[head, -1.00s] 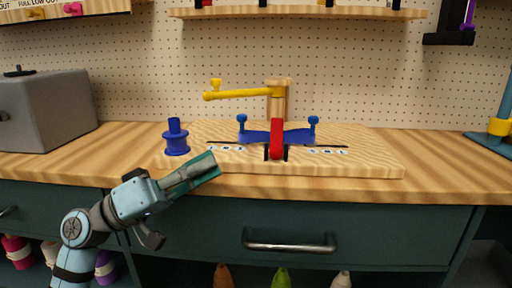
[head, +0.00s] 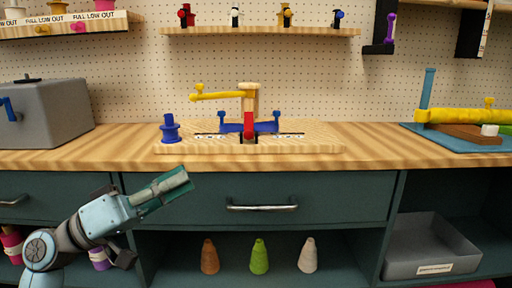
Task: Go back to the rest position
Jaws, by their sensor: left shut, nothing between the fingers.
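My left gripper (head: 174,184) is shut and empty. It is in front of the drawer fronts, below the bench's front edge, and points up and to the right. It touches nothing that I can see. My right gripper does not show. The wooden bench top (head: 375,152) carries a wooden board (head: 320,147) with a blue and red clamp fixture (head: 249,126) and a post with a yellow arm (head: 222,96). A blue spool (head: 170,129) stands at the board's left end.
A grey box (head: 45,115) stands at the left of the bench. A blue tray with a yellow roller (head: 465,116) is at the right. Below are a drawer handle (head: 262,207), brown, green and white cones (head: 259,257), and a grey bin (head: 428,248). Shelves hang on the pegboard (head: 130,80).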

